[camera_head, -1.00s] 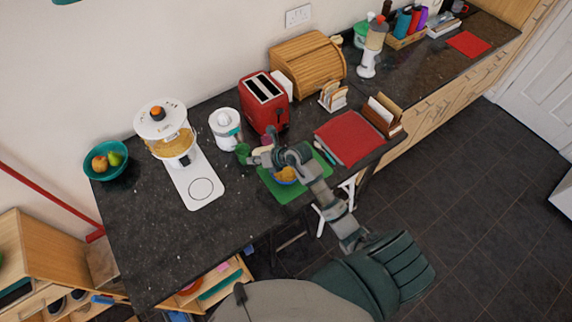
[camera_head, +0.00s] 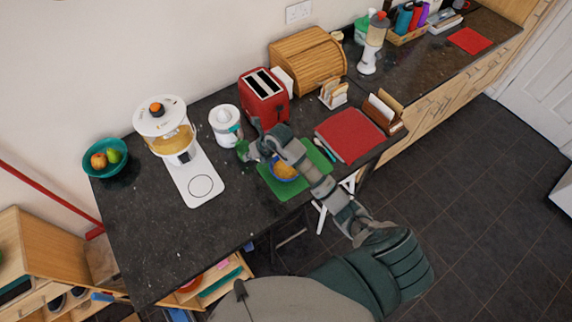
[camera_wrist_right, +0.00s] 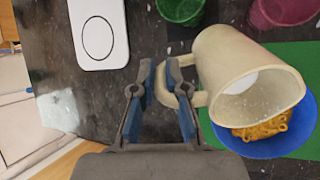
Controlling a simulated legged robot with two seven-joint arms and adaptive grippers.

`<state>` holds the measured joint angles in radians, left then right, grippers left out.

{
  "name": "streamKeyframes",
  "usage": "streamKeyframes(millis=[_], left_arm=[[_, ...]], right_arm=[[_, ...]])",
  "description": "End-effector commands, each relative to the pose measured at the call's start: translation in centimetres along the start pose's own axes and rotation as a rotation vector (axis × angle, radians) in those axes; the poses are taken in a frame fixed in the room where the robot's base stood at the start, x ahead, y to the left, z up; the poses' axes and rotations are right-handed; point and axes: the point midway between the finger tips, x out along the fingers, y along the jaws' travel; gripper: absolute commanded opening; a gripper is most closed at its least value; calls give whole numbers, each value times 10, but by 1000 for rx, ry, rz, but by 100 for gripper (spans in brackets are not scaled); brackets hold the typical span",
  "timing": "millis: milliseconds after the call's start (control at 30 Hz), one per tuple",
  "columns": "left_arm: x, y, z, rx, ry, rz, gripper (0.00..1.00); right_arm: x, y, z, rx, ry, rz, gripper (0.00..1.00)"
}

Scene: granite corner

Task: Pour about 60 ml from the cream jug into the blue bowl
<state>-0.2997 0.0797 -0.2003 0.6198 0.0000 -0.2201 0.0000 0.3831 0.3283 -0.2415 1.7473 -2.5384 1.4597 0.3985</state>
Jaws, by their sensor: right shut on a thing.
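The cream jug (camera_wrist_right: 218,60) is in my right wrist view, tilted with its open mouth toward the lower right. Something white shows inside it; no falling stream can be made out. My right gripper (camera_wrist_right: 164,82) is shut on the jug's handle. The blue bowl (camera_wrist_right: 240,147) is below and beside the jug mouth, with yellow pasta-like pieces in it; the jug hides part of its rim. My left gripper is out of view.
A green cup (camera_wrist_right: 181,8) and a pink cup (camera_wrist_right: 283,10) stand near the jug. A white juicer (camera_head: 226,126), red toaster (camera_head: 264,97), white-based food machine (camera_head: 200,183) and red mat (camera_head: 349,136) surround the spot. The counter's front left is clear.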

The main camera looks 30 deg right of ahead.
Motion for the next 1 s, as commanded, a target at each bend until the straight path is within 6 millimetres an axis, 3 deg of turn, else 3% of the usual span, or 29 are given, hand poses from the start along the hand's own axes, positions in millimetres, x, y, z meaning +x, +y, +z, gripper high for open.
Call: streamKeyframes(millis=[1000], left_arm=[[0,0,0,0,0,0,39]], right_arm=[[-3,3,6,1,15,-18,0]])
